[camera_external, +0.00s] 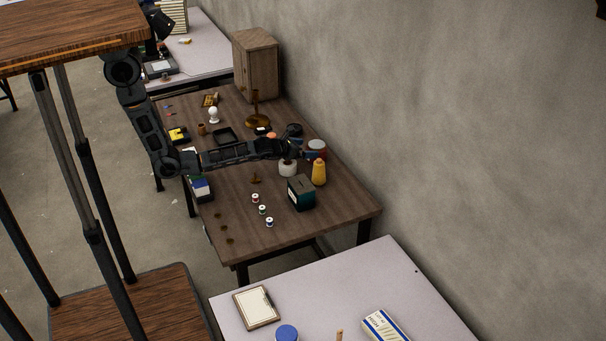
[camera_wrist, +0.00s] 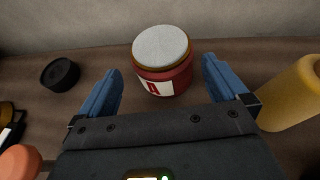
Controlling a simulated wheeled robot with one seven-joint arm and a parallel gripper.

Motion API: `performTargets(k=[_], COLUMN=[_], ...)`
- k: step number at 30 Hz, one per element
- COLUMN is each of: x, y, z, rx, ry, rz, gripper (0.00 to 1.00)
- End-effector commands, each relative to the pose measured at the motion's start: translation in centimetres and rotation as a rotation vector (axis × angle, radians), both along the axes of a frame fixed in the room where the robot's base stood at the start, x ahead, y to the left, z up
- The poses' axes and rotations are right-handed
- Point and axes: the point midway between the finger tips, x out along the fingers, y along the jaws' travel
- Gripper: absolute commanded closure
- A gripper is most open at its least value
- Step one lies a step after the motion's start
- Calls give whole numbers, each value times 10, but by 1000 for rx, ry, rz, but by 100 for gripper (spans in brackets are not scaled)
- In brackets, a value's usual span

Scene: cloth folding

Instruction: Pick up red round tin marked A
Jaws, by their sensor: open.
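The red round tin (camera_wrist: 178,82) has a pale lid and a white label with a red letter A. It stands upright on the brown wooden table, ahead of and between the blue fingers of my gripper (camera_wrist: 162,88) in the wrist view. The fingers are open, with a finger to either side of the tin and gaps visible; I cannot tell how deep the tin sits between them. In the external view the tin (camera_external: 317,146) is near the wall side of the table, and my gripper (camera_external: 309,155) is right beside it, partly covering it.
A yellow bottle (camera_wrist: 290,94) stands close on the right, and a black round object (camera_wrist: 60,74) lies to the left. The wall (camera_wrist: 240,17) is just behind the tin. In the external view, a white jar (camera_external: 288,169) and a dark box (camera_external: 301,193) stand near my gripper.

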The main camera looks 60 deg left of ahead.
Motion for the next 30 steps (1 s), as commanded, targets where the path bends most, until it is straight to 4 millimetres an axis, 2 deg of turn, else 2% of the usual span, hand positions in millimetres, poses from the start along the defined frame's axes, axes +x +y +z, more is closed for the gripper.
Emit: performTargets(k=[16,27,30], x=[53,58,58], y=[7,8,8], z=[-25,-24,-24], rx=[-4,-4,-4], ry=[-5,-3,-3], rz=[1,1,1], gripper=[0,0,8])
